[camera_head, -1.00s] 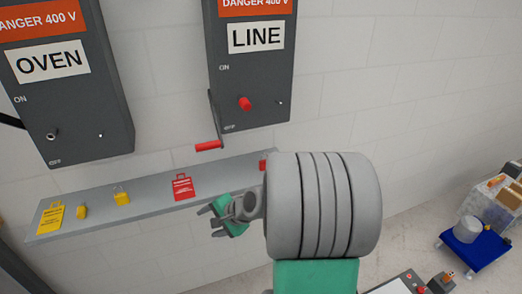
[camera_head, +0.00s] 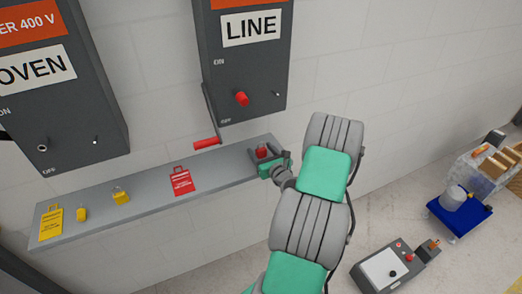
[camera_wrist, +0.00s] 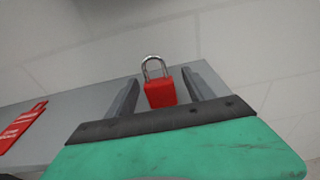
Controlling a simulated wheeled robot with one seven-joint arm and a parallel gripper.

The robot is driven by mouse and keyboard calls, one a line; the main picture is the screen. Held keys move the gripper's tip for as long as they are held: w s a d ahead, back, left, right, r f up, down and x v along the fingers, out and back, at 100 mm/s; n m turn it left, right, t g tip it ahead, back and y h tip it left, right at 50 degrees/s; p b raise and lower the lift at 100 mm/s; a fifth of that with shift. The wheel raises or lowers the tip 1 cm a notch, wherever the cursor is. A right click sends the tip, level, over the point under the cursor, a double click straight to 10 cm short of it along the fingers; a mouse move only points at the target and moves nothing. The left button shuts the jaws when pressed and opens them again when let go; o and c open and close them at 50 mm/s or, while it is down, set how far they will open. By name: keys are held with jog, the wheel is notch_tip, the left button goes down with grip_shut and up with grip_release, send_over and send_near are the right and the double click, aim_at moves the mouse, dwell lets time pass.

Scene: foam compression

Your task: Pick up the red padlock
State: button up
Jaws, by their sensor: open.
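The red padlock (camera_head: 262,151) with a silver shackle is at the right end of the grey shelf (camera_head: 145,201). In the wrist view the padlock (camera_wrist: 160,92) lies between the two fingers of my gripper (camera_wrist: 162,94), its shackle pointing away. My gripper (camera_head: 263,154) is open, with a finger on each side of the padlock and a visible gap on both sides. I cannot tell whether the padlock stands or lies on the shelf.
A red tag (camera_head: 181,180), a yellow padlock (camera_head: 121,197), another yellow padlock (camera_head: 82,214) and a yellow tag (camera_head: 51,223) lie along the shelf. The LINE box (camera_head: 243,60) with a red-handled lever (camera_head: 207,143) hangs above. A blue cart (camera_head: 460,213) stands right.

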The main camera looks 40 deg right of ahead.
grip_shut()
dwell(0.7)
